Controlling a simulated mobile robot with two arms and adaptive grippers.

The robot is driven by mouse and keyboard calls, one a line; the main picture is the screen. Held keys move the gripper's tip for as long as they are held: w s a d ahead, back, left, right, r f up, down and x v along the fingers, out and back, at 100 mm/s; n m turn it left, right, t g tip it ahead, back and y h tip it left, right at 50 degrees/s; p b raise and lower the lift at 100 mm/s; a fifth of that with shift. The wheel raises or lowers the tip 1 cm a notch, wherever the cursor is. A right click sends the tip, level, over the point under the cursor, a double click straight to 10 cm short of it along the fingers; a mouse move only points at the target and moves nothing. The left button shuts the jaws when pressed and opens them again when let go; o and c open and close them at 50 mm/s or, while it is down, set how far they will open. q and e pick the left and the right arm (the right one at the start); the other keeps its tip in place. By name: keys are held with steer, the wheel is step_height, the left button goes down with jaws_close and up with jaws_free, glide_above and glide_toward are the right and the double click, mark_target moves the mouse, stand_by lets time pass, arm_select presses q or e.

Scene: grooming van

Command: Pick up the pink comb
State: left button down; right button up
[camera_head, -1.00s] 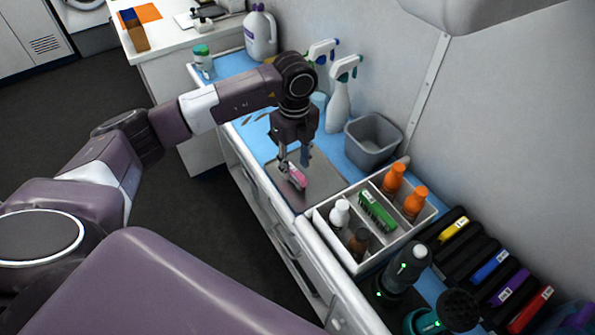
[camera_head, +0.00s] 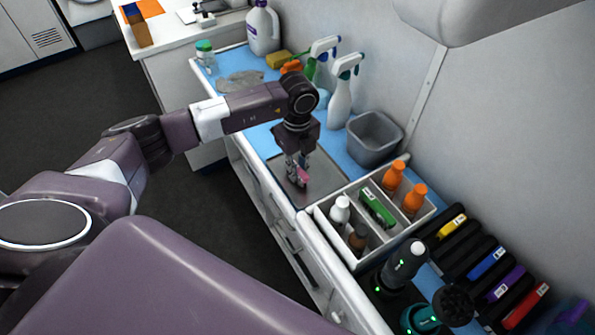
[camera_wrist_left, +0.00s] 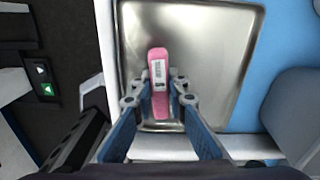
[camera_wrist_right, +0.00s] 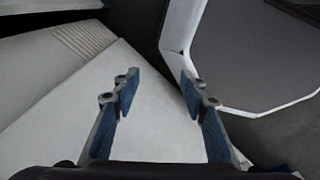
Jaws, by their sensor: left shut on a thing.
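The pink comb (camera_wrist_left: 158,66) has a white label and lies between the fingers of my left gripper (camera_wrist_left: 158,102) in the left wrist view. The fingers are shut on it. In the head view my left gripper (camera_head: 297,172) points down over the metal tray (camera_head: 322,188), and only a small part of the comb (camera_head: 303,175) shows between the fingers. I cannot tell whether the comb touches the tray. My right gripper (camera_wrist_right: 158,90) shows only in the right wrist view, open and empty.
A white divided caddy (camera_head: 331,231) with bottles and a green brush (camera_head: 377,208) stands close to the tray's near side. A grey bin (camera_head: 373,143) and spray bottles (camera_head: 340,95) stand along the wall. A blue mat (camera_head: 262,140) covers the counter.

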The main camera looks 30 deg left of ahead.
mark_target(298, 167)
arm_select(q)
steer(key=shift+r, duration=0.1)
steer(key=shift+r, duration=0.25)
step_height(298, 167, up, 19)
steer(key=b, duration=0.3)
steer(key=shift+r, duration=0.2)
steer(key=c, duration=2.5)
jaws_free()
steer(key=shift+c, duration=0.2)
steer(key=shift+f, duration=0.1)
jaws_close()
